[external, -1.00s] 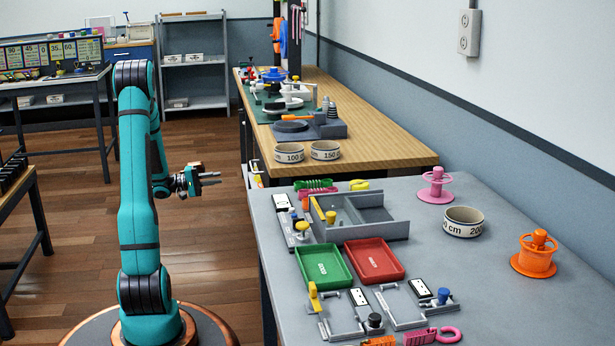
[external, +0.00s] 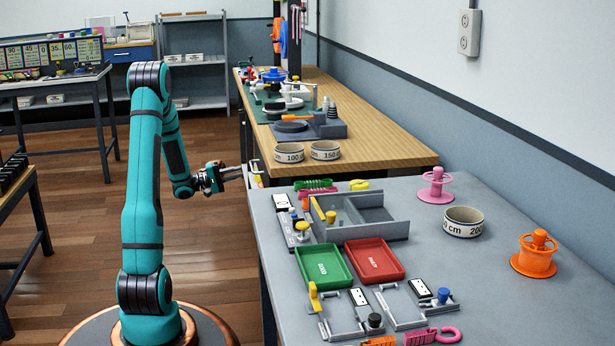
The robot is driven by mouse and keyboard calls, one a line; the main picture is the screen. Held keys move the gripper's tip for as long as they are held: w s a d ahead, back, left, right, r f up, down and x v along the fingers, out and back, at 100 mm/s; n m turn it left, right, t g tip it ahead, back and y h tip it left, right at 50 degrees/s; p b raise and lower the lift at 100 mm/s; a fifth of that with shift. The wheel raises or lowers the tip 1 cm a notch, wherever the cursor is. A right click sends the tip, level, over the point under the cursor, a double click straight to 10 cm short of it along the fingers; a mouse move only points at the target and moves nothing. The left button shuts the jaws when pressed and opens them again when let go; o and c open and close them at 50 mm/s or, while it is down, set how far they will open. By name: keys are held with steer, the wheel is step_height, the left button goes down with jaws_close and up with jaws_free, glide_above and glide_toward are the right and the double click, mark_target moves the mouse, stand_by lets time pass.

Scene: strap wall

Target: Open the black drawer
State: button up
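No black drawer can be made out in the external view. If it is under or in the side of the wooden workbench (external: 375,125), that side is mostly turned away or hidden. My gripper (external: 242,172) is at the left side of the benches, below top height, with its fingers pointing right. The fingers are too small to tell open from shut.
A grey table (external: 475,290) stands in front of the workbench. It carries a green tray (external: 323,265), a red tray (external: 374,260), a grey open box (external: 360,215) and tape rings. A blue drawer (external: 121,56) shows at the back.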

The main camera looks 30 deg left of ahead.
mark_target(252, 167)
steer(key=x, duration=0.7)
jaws_close()
steer(key=shift+s+a, duration=0.1)
steer(key=r+v, duration=0.2)
steer(key=v, duration=0.9)
steer(key=r+v, duration=0.2)
steer(key=v, duration=1)
steer(key=shift+s+a, duration=0.5)
jaws_free()
